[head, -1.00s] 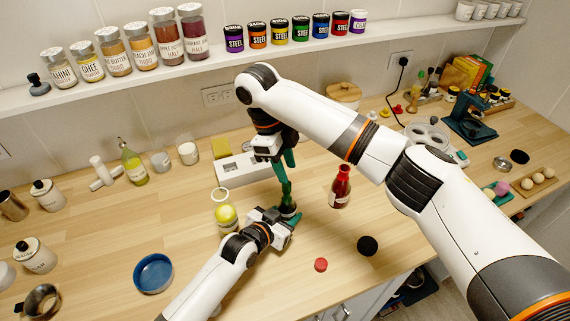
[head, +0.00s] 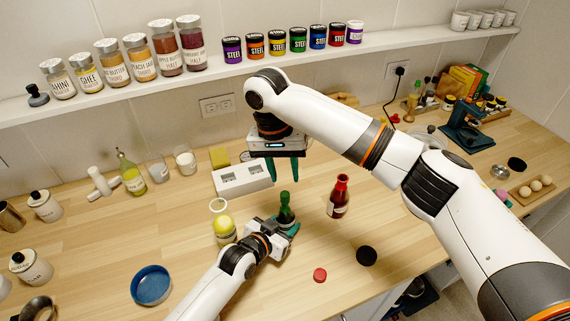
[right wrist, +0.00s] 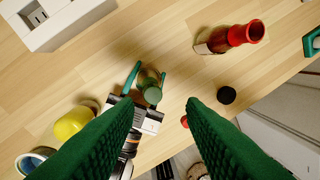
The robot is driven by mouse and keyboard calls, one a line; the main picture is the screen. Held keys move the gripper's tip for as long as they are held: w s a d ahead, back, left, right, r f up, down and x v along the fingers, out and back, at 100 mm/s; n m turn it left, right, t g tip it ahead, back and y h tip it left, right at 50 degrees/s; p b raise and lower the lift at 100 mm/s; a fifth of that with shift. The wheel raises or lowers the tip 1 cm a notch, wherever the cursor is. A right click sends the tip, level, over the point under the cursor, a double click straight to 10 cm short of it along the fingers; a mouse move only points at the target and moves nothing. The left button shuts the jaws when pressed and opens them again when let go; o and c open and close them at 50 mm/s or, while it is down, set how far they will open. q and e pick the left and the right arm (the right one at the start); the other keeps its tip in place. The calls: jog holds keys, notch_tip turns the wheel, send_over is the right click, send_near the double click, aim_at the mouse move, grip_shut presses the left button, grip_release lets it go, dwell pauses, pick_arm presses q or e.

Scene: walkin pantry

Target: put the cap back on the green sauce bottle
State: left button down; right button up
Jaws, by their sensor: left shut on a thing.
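The green sauce bottle (head: 286,214) stands upright on the counter, and it also shows from above in the right wrist view (right wrist: 148,76). A round green top (right wrist: 153,96) sits on its neck and looks like a cap; whether it is fully seated I cannot tell. My left gripper (head: 284,228) is shut on the bottle's body, with its teal fingers on either side. My right gripper (head: 284,180) hangs above and behind the bottle, fingers apart and empty. In the right wrist view its green fingers (right wrist: 168,105) frame bare counter beside the bottle.
A red sauce bottle (head: 339,198) stands to the right. A red cap (head: 320,275) and a black cap (head: 367,256) lie in front. A white block (head: 240,180) lies behind; a blue bowl (head: 151,286) is front left.

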aim_at(285, 193)
jog(key=n, duration=0.6)
jog(key=shift+r, duration=0.25)
jog(key=n, duration=0.4)
jog(key=shift+r+y, duration=0.1)
jog(key=shift+y, duration=0.2)
jog(key=n, duration=0.4)
jog(key=shift+d+r, duration=0.1)
jog(key=shift+r, duration=0.05)
jog(key=n, duration=0.4)
jog(key=shift+s+r+y, duration=0.1)
jog(key=shift+r+y, duration=0.05)
jog(key=shift+y, duration=0.15)
jog(key=n, duration=0.4)
jog(key=shift+r, duration=0.1)
jog(key=n, duration=0.6)
jog(key=shift+s+r+n+t+y, duration=0.2)
jog(key=shift+n+t+y, duration=0.1)
jog(key=shift+n, duration=0.1)
jog(key=shift+f, duration=4)
